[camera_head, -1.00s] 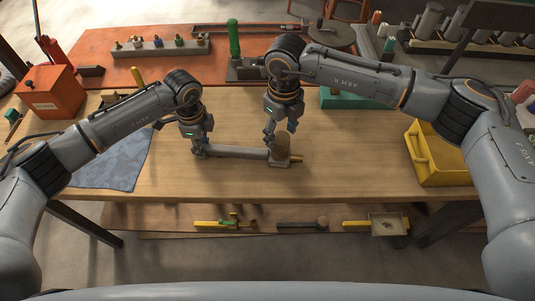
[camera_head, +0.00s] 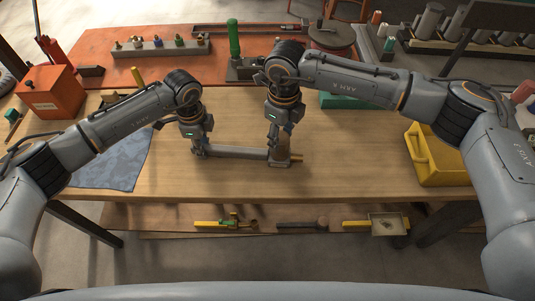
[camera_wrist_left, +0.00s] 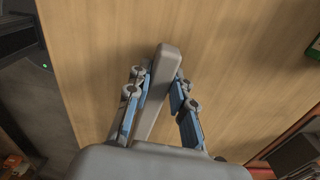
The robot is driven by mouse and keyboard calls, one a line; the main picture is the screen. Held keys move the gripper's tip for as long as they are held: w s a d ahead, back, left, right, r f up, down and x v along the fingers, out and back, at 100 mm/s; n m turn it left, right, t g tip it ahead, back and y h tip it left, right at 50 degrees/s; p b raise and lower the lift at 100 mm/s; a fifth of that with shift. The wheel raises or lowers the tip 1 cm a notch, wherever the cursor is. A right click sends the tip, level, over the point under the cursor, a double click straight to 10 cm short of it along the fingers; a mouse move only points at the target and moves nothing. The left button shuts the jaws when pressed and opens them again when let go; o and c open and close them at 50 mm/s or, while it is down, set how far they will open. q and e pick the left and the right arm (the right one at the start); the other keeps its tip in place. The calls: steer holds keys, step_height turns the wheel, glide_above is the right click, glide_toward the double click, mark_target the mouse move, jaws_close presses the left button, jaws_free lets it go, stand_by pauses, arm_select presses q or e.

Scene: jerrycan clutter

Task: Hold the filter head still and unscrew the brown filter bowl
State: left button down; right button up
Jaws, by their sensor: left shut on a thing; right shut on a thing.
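The filter stands on the wooden table near the middle in the head view. Its brown bowl (camera_head: 285,150) is upright and mostly hidden by my right gripper (camera_head: 274,142). The right gripper comes down from above and is shut on the bowl; its fingertips are hard to make out. The filter head (camera_head: 281,163) is low under the bowl, with a long grey bar (camera_head: 238,153) running left and a short brass stub on the right. My left gripper (camera_head: 200,150) is shut on the bar near its left end. In the left wrist view the bar (camera_wrist_left: 160,75) shows between the fingers (camera_wrist_left: 155,105).
A yellow bin (camera_head: 440,160) stands on the right of the table and a blue cloth (camera_head: 112,165) lies at the left. A green-handled tool (camera_head: 234,40) and a green case (camera_head: 345,100) are behind. The table's front strip is clear.

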steer(key=shift+n, duration=1.4)
steer(key=n, duration=0.2)
steer(key=shift+n, duration=1.5)
steer(key=n, duration=0.3)
steer(key=shift+n, duration=1.1)
